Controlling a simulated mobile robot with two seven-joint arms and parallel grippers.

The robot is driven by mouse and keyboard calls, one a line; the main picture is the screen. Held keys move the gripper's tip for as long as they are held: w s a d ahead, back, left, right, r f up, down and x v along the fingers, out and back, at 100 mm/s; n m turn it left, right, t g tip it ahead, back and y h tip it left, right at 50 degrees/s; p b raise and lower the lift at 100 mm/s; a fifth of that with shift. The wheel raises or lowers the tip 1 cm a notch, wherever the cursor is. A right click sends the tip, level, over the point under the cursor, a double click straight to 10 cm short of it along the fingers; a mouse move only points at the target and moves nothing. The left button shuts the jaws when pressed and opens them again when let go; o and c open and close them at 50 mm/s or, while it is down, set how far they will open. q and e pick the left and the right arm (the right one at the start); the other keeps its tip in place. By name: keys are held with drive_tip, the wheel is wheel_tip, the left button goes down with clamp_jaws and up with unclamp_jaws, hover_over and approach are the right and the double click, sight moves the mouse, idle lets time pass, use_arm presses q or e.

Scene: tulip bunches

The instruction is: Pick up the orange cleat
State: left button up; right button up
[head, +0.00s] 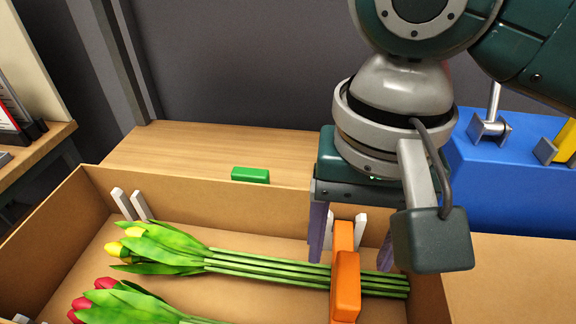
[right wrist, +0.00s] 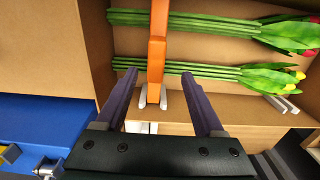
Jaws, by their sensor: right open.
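The orange cleat (head: 345,287) stands across the green stems of the yellow tulip bunch (head: 160,247), inside a cardboard box (head: 60,222). In the right wrist view the cleat (right wrist: 156,55) runs up the picture between my finger tips. My right gripper (head: 350,255) is open, with its purple fingers on either side of the cleat. In the wrist view the gripper (right wrist: 161,76) shows a gap on both sides of the cleat. Whether a finger touches it I cannot tell. My left gripper is out of view.
A red tulip bunch (head: 118,304) lies nearer in the box. White prongs (head: 131,204) stand by the box's back wall. A green block (head: 250,175) sits behind that wall. A blue container (head: 515,180) stands at the right.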

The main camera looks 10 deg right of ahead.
sight(350, 279)
drive_tip(key=f, duration=0.4)
drive_tip(key=shift+s+d+b, duration=0.15)
drive_tip(key=shift+d+b, duration=0.15)
drive_tip(key=shift+d, duration=0.05)
wheel_tip(350, 279, down, 5)
drive_tip(key=shift+f+b, duration=0.2)
drive_tip(key=shift+b, duration=0.2)
drive_tip(key=shift+c, duration=1.4)
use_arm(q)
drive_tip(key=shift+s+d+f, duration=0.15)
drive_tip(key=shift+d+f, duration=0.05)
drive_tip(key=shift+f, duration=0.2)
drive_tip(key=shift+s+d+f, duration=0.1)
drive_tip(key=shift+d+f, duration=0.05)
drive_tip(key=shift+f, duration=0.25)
use_arm(e)
clamp_jaws()
